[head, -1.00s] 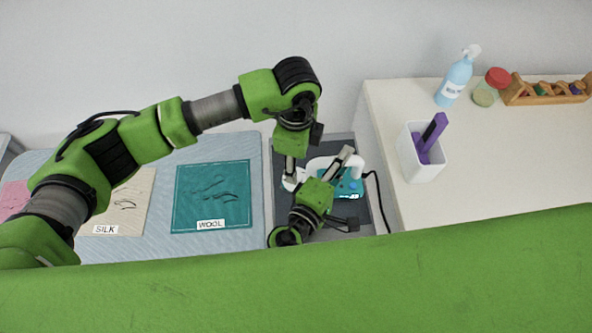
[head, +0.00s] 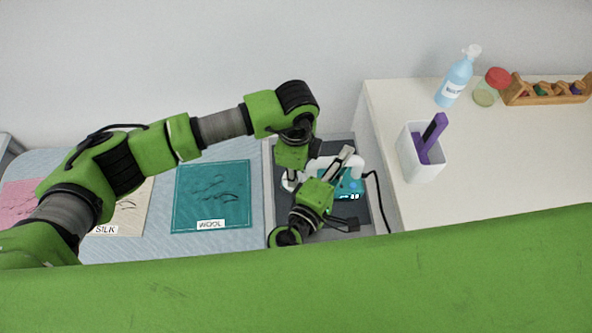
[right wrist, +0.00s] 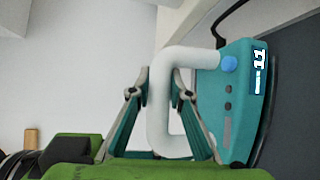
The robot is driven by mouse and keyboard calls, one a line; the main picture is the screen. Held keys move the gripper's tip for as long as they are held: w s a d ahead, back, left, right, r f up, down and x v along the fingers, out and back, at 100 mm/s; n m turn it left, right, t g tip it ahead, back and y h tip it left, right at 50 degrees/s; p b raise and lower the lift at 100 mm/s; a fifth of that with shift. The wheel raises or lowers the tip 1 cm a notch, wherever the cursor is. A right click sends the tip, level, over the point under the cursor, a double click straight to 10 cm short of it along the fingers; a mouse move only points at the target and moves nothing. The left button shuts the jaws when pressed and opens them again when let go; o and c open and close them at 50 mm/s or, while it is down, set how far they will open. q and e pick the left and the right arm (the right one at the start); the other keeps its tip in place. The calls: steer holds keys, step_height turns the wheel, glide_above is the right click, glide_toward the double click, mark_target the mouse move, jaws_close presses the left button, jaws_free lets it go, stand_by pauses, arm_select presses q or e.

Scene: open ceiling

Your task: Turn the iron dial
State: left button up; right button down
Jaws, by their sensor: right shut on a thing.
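The iron has a teal body (head: 352,184) and a white looped handle (head: 357,165); it sits on a dark grey rest, partly behind my arms. Its lit display (head: 346,196) faces me. In the right wrist view the iron's body (right wrist: 222,95) shows a blue round knob (right wrist: 229,63) and small dark buttons. My right gripper (right wrist: 157,88) is shut on the white handle, one finger on each side. My left gripper (head: 291,182) points down at the left end of the iron; its fingertips are too small to tell their opening.
A wool cloth (head: 212,195) and a silk cloth (head: 124,205) lie on the pale blue board (head: 255,215) at left. A black cord (head: 379,200) runs from the iron. The counter (head: 490,160) at right holds a white bin (head: 420,165), blue bottle (head: 455,82) and wooden rack (head: 545,90).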

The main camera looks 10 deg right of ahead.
arm_select(q)
steer(key=shift+m, duration=1.6)
steer(key=o, duration=1.1)
step_height(320, 180, up, 12)
